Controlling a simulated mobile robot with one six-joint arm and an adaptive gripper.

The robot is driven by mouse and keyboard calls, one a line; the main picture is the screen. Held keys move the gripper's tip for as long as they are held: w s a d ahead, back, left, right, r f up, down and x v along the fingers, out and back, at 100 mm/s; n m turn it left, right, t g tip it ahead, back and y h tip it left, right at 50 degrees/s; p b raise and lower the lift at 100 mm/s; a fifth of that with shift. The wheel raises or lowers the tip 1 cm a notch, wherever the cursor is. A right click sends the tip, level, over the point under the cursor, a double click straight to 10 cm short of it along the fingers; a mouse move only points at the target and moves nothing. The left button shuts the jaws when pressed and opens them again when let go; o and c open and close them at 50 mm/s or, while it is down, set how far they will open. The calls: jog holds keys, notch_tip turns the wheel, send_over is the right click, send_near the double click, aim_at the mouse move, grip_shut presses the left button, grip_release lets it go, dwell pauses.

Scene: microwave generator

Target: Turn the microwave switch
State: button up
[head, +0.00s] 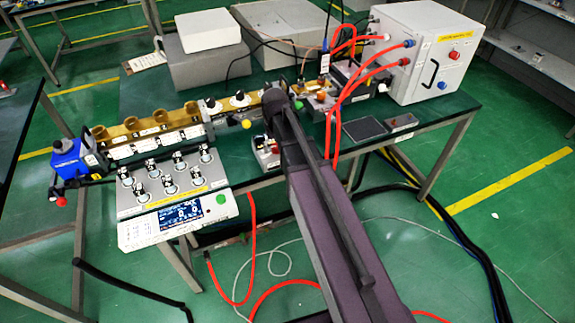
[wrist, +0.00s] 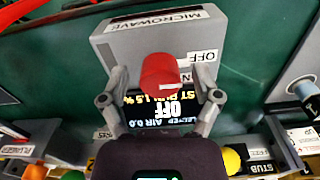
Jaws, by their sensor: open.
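The microwave switch is a red knob (wrist: 162,72) on a grey box (wrist: 130,45) labelled MICROWAVE in the wrist view. White OFF and ON labels sit at the knob's right, the ON label partly covered. My gripper (wrist: 160,98) is open, with one finger on the left and one on the right of the knob. Gaps show between the fingers and the knob in the picture; depth is hard to tell. In the head view a small grey box with a red part (head: 273,150) lies left of my arm. My gripper's fingers are hidden there.
Glowing display text, including OFF, shows below the knob. Yellow (wrist: 232,161) and green (wrist: 74,175) balls sit near my gripper. A brass-coloured waveguide line (head: 150,125) and a control panel (head: 175,185) stand left of my arm. Red hoses (head: 332,125) and a white cabinet (head: 425,55) are at right.

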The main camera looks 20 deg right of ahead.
aim_at(276, 146)
jog(key=m, duration=0.7)
jog(key=shift+m, duration=0.3)
jog(key=shift+r+m, duration=0.2)
jog(key=shift+m, duration=0.1)
notch_tip(276, 146, up, 14)
jog(key=p, duration=1.4)
jog(key=s+f+n+b, duration=0.7)
jog(key=s+f+b, duration=0.1)
jog(key=s, duration=0.6)
jog(key=shift+n, duration=0.4)
jog(key=shift+a+f, duration=0.1)
dwell(1.2)
